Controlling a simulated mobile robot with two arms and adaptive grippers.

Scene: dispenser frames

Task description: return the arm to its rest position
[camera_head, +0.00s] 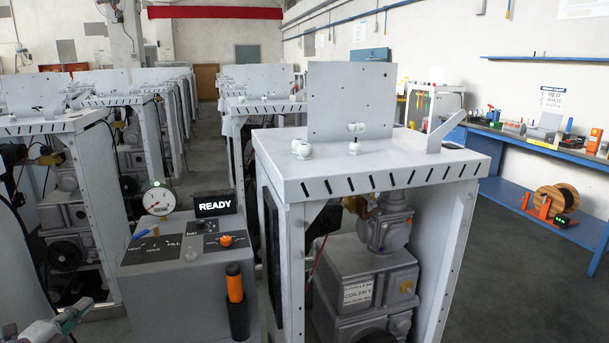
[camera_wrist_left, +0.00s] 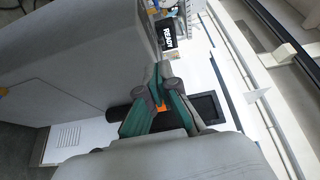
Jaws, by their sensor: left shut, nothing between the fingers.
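My left gripper (camera_head: 72,318) shows at the bottom left corner of the head view, low and to the left of the grey control box (camera_head: 160,285). In the left wrist view its two green-sided fingers (camera_wrist_left: 160,88) are closed together at the tips with nothing held. Behind the fingers in that view are a dark holster (camera_wrist_left: 205,105) and a bit of orange. My right gripper is in neither view.
The control box carries a pressure gauge (camera_head: 159,200), a READY display (camera_head: 214,205) and an orange-handled tool (camera_head: 235,285) in a black holster. A white dispenser frame (camera_head: 370,165) stands to its right. A blue bench (camera_head: 510,195) is at the right wall.

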